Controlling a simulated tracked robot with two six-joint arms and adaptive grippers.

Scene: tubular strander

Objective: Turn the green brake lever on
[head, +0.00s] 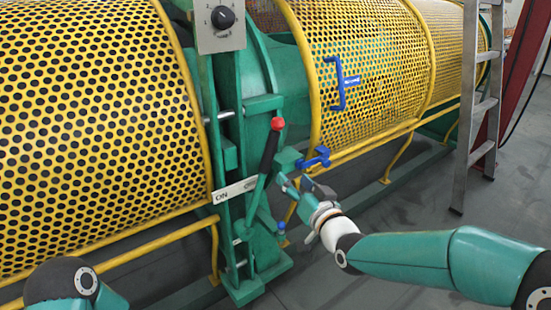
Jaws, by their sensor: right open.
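The brake lever (266,158) has a red knob, a black grip and a green lower bar. It stands on the green frame in the head view's middle, its top leaning right. It crosses the right end of a pale label plate (234,190), whose left end reads ON; the lettering at the right end is too small to read surely. My right gripper (290,181) is open, just right of the lever and below the knob. I cannot tell whether it touches the lever. My left arm shows at bottom left; its gripper is out of view.
Yellow perforated guards (95,115) flank the green frame (240,240). A control box with a black dial (222,17) sits above. A blue handle (341,83) and a blue latch (314,158) are near my right gripper. A ladder (481,110) stands right. Floor at lower right is clear.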

